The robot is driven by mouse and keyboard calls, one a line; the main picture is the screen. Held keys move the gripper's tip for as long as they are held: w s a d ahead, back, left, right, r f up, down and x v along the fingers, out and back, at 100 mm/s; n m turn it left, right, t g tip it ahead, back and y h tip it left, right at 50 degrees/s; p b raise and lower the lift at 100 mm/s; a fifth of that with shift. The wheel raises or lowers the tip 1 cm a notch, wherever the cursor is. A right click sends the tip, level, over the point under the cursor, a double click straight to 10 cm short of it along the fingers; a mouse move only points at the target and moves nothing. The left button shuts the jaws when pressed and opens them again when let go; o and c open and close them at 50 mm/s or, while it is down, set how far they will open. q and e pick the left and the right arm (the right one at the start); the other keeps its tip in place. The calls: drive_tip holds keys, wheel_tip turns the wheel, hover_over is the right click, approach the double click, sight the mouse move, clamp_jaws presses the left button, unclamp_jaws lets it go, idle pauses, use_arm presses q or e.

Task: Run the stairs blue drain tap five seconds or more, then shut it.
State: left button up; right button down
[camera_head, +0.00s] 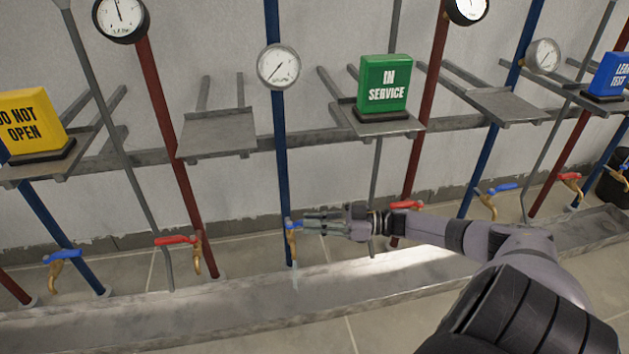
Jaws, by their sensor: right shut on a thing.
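My right gripper (318,224) reaches in from the right and is shut on the blue-handled tap (292,238) of the middle blue pipe. The fingers cover most of the handle, so its angle is hard to tell. A faint pale streak, like running water, shows under its brass spout above the trough. A white gauge (278,67) sits higher on the same pipe. I can read no "stairs" label in this view. My left gripper is not in view.
Other taps with red handles (178,240) and blue handles (62,256) stand along the wall. A green "IN SERVICE" sign (383,84) and a yellow "DO NOT OPEN" sign (30,120) sit on shelves. A grey trough (230,308) runs below the taps.

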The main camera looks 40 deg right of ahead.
drive_tip(key=shift+w, duration=0.1)
drive_tip(key=c, duration=1.5)
unclamp_jaws()
drive_tip(key=v, duration=1.2)
drive_tip(key=shift+a, duration=0.1)
drive_tip(key=shift+c, duration=0.4)
